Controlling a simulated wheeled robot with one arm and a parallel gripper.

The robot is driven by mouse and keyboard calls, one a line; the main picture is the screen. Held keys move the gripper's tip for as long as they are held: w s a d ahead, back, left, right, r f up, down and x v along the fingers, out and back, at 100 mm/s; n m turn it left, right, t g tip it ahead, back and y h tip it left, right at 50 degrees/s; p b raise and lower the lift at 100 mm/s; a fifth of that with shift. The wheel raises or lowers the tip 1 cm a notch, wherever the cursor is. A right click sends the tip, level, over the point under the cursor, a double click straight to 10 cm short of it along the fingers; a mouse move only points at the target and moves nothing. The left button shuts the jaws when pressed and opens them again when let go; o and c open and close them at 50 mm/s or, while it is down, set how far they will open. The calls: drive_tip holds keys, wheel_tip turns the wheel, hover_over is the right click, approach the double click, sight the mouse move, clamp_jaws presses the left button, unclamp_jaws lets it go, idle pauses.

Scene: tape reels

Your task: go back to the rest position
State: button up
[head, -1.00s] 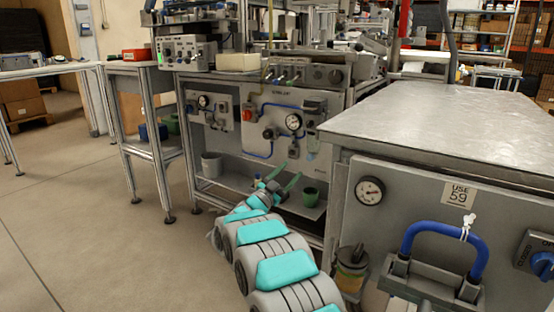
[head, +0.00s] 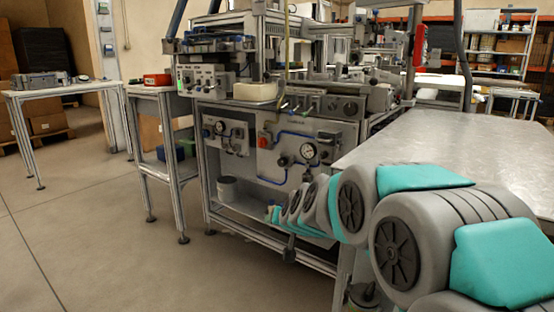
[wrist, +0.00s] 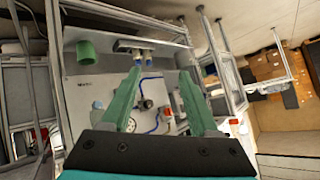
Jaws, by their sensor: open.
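My gripper (wrist: 160,75) shows in the wrist view with its two green fingers spread apart and nothing between them. It faces the workbench panel (wrist: 75,90) with its blue hoses and gauge, and stands clear of it. In the head view my arm runs from the lower right toward the bench front. The fingers cannot be made out there behind the arm links. A green cup (wrist: 86,53) shows at the upper left of the wrist view, apart from the fingers.
A small side table (head: 150,90) stands left of the bench. The floor (head: 100,240) at the left is clear.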

drive_tip(key=s+d+f+g+h+p, duration=0.1)
drive_tip(key=s+d+g, duration=0.3)
drive_tip(key=s, duration=1.1)
drive_tip(key=s+d+f+n+g+h+p, duration=0.1)
drive_tip(key=s+d+g, duration=0.3)
drive_tip(key=s, duration=1.2)
drive_tip(key=s+d+f+g+h+p, duration=0.1)
drive_tip(key=s+d+f+g, duration=0.2)
drive_tip(key=s, duration=1.2)
drive_tip(key=d+g, duration=0.1)
drive_tip(key=d, duration=0.2)
drive_tip(key=shift+s+d, duration=0.2)
drive_tip(key=shift+s, duration=0.15)
drive_tip(key=shift+f, duration=0.1)
